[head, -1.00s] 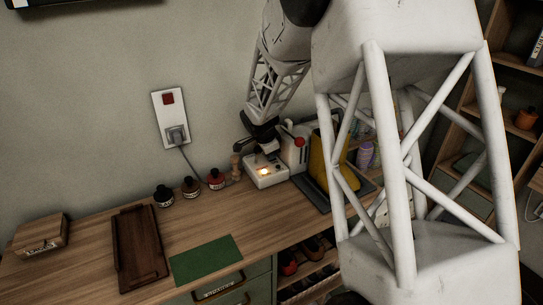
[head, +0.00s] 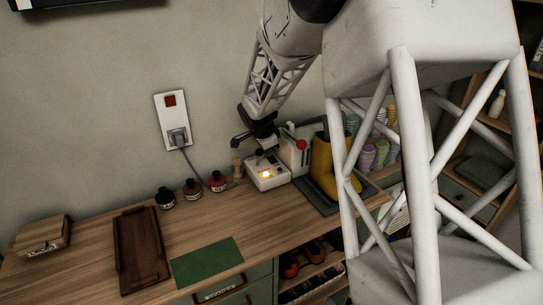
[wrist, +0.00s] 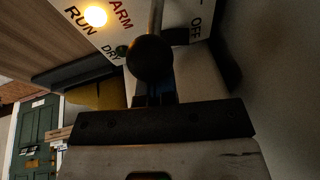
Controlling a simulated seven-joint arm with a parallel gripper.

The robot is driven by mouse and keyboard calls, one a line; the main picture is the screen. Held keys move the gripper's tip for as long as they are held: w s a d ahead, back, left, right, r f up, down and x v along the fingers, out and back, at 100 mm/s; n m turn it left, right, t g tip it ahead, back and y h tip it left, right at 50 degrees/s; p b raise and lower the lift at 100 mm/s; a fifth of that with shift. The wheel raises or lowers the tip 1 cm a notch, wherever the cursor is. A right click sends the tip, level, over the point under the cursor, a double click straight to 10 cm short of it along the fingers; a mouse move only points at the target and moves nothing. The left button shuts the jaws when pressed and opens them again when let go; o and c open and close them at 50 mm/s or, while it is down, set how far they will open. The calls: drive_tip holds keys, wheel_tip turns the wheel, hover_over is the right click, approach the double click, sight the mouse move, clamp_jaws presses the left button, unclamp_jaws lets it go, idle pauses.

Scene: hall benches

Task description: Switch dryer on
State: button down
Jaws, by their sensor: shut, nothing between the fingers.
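The dryer (head: 258,185) is a white box on the bench against the wall, with a glowing orange lamp on top and a taller white part bearing a red knob (head: 301,145) behind it at right. My gripper (head: 261,152) is shut and empty, pointing down just above the box top. A dark round shape covers part of the panel; contact is unclear.
A yellow boot (head: 322,165) stands on a dark tray right of the dryer. Several small jars (head: 191,187) stand to its left. A wall socket (head: 173,125) holds a plug and cable.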

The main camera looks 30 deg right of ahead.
drive_tip(key=shift+v, duration=2.15)
drive_tip(key=shift+d, duration=0.2)
drive_tip(key=s+a+r+n+y, duration=0.1)
drive_tip(key=s+a+r+n, duration=0.45)
drive_tip(key=s, duration=0.35)
drive_tip(key=s+a+r+n, duration=0.45)
drive_tip(key=s+a, duration=0.25)
drive_tip(key=s, duration=0.2)
drive_tip(key=s+a+n+y, duration=0.1)
drive_tip(key=s+a+n, duration=0.2)
drive_tip(key=s, duration=0.6)
drive_tip(key=s+a+n+y, duration=0.1)
drive_tip(key=s+a+n, duration=0.3)
drive_tip(key=s, duration=0.6)
drive_tip(key=shift+s+a+r+n+t, duration=0.25)
drive_tip(key=shift+n+t, duration=0.15)
drive_tip(key=shift+n, duration=0.3)
